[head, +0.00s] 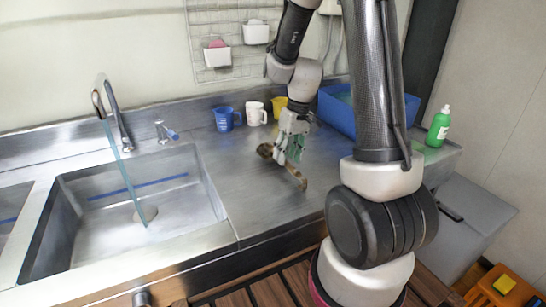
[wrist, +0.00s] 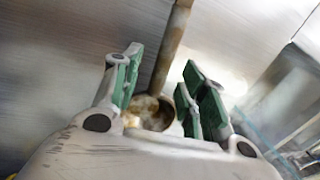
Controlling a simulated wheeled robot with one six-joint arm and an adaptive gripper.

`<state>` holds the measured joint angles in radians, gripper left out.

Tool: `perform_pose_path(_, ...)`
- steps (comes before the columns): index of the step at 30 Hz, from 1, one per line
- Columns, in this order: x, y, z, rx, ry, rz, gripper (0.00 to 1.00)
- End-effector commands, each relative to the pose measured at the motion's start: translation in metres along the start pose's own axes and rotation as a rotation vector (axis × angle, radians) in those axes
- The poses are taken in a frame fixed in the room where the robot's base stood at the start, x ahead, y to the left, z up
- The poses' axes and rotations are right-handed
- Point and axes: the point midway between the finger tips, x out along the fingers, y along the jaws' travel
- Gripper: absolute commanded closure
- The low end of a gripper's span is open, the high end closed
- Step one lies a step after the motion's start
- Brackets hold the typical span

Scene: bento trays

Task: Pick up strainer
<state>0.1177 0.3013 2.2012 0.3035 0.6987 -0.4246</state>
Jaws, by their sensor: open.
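The strainer (head: 304,184) lies on the steel counter, a brown tool with a long thin handle and a round bowl at the back left end. In the wrist view its handle (wrist: 174,40) runs up from the bowl (wrist: 150,112), between the green finger pads. My gripper (head: 289,158) points down over the strainer and hides part of it in the head view. In the wrist view my gripper (wrist: 162,62) is open, one finger on each side of the handle. I cannot tell whether the fingers touch it.
A sink (head: 70,200) with a faucet (head: 118,125) lies to the left. Blue (head: 224,119), white (head: 254,112) and yellow (head: 279,106) mugs stand behind my gripper. A blue bin (head: 338,112) and green bottle (head: 438,128) are to the right. The counter before the strainer is clear.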

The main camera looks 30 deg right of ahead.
Motion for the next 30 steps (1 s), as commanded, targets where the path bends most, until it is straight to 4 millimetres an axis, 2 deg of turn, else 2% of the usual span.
perform_pose_path(3,0.020,-0.002,-0.005,0.000,-0.005,0.000,0.57)
perform_pose_path(6,0.032,-0.002,-0.005,0.000,-0.002,0.000,0.57)
perform_pose_path(15,0.037,-0.002,-0.005,0.000,0.000,0.001,0.57)
perform_pose_path(22,0.037,-0.002,-0.005,0.000,0.000,0.001,0.99)
perform_pose_path(30,0.036,-0.002,-0.005,0.000,0.000,0.001,1.00)
